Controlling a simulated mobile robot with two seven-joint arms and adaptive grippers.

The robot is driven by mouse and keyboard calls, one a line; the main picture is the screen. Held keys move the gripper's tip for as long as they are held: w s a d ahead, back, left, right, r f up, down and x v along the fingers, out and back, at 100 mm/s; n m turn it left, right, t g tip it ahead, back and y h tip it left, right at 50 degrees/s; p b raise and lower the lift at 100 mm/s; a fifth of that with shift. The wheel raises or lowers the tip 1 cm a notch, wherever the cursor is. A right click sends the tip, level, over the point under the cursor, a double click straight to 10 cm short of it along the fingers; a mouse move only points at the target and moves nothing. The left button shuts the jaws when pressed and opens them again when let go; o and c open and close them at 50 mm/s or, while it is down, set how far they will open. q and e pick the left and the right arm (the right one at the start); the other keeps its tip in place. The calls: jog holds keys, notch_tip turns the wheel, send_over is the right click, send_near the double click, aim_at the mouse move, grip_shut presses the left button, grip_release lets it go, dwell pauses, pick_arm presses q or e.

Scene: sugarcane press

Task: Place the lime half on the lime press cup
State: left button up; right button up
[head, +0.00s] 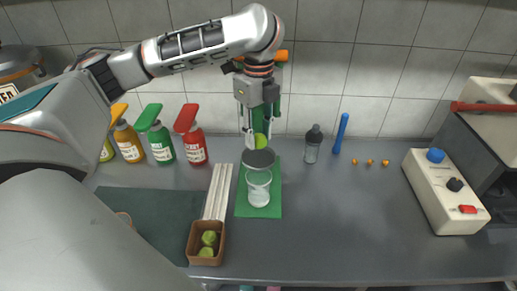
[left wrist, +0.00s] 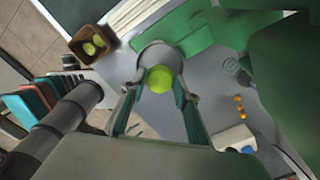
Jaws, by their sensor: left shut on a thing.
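The bright green lime half (head: 261,141) is between the fingertips of my left gripper (head: 255,133), which is shut on it. It also shows in the left wrist view (left wrist: 160,79), in front of the grey press cup. The lime press cup (head: 258,158) is a dark round cup just below the lime half in the head view. Whether the lime touches the cup I cannot tell. The press has a green base (head: 243,205), and its upright is partly hidden behind my left gripper. A clear glass (head: 259,188) stands under the cup. My right gripper is not in view.
A brown box (head: 191,245) with green limes (head: 208,238) stands front left of the press, beside pale canes (head: 217,192). Bottles (head: 194,148) line the back left. A shaker (head: 313,145) stands right of the press. The counter's middle right is clear before the control box (head: 440,195).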

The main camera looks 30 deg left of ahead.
aim_at(259, 159)
pick_arm(q)
jog(key=shift+f, duration=2.7)
jog(key=shift+f, duration=0.1)
jog(key=o, duration=0.6)
jog(key=shift+f, duration=0.1)
notch_tip(259, 159, up, 12)
jog(key=shift+r, duration=0.2)
jog(key=shift+s, duration=0.15)
